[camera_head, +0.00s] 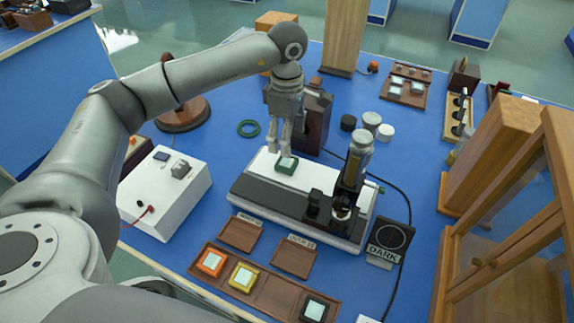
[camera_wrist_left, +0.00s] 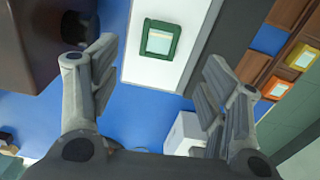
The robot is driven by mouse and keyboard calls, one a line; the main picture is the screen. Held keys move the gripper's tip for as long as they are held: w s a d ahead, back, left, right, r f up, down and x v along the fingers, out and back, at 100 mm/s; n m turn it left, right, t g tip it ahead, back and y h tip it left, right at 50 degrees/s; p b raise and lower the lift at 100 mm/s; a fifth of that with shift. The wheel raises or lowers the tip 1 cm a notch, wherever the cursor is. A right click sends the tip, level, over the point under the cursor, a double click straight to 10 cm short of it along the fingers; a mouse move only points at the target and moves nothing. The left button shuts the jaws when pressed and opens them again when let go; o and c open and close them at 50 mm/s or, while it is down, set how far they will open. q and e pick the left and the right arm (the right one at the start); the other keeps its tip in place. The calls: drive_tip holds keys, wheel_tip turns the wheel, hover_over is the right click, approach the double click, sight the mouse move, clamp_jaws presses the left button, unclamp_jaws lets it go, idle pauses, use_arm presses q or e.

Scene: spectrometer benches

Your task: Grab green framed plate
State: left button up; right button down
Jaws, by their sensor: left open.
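The green framed plate (camera_head: 287,165) has a pale square centre and lies on the white top of the spectrometer bench (camera_head: 262,168). In the left wrist view the plate (camera_wrist_left: 160,39) shows whole, ahead of the fingers and between their lines. My left gripper (camera_head: 286,150) points down just above the plate in the head view. In the left wrist view the left gripper (camera_wrist_left: 160,85) has its fingers wide apart with nothing between them. My right gripper is not in view.
A wooden tray (camera_head: 272,297) at the front holds orange, yellow and black framed plates. A dark upright block (camera_head: 316,120) stands close behind my left gripper. A brass-and-black column (camera_head: 352,165) stands on the bench to its right. A white box (camera_head: 160,195) is at left.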

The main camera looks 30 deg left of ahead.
sight(287, 161)
use_arm(q)
wheel_tip(287, 161, down, 3)
drive_tip(key=shift+f, duration=0.1)
wheel_tip(287, 161, down, 5)
drive_tip(key=shift+r+p, duration=0.1)
drive_tip(key=shift+p, duration=1)
drive_tip(key=shift+f, duration=0.25)
drive_tip(key=c, duration=1.1)
drive_tip(key=shift+w+r, duration=0.1)
drive_tip(key=shift+r, duration=0.1)
